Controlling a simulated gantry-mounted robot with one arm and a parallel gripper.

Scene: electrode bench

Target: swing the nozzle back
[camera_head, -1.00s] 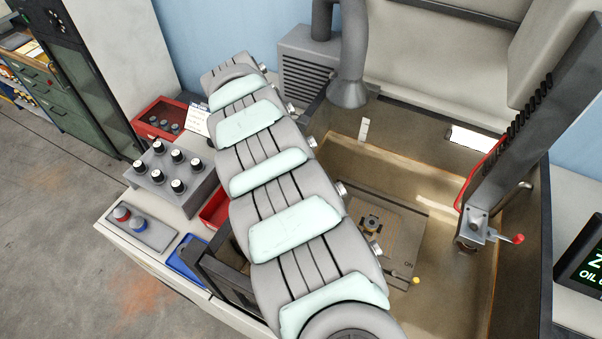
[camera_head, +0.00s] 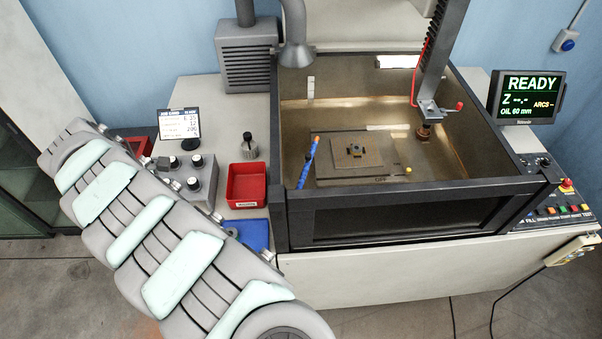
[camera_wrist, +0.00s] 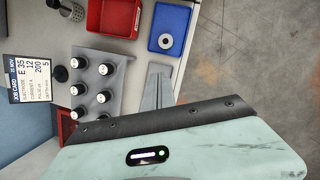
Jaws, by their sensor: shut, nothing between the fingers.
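The nozzle, a blue jointed hose (camera_head: 308,162), leans up and to the right inside the left part of the tank (camera_head: 380,187), in the head view. Its lower end is hidden by the tank's front rim. A flat work plate (camera_head: 375,155) with a small dark workpiece lies to its right. My gripper (camera_wrist: 160,72) shows in the wrist view with its grey fingers together and empty, above the bench between the knob box and the blue tray. It is well left of the nozzle and apart from it. The nozzle is not in the wrist view.
A red tray (camera_head: 246,184), a blue tray (camera_head: 255,233), a knob box (camera_head: 190,180) and a job card (camera_head: 178,123) stand on the bench left of the tank. An electrode head (camera_head: 428,112) hangs over the tank's right side. A display (camera_head: 527,97) reads READY.

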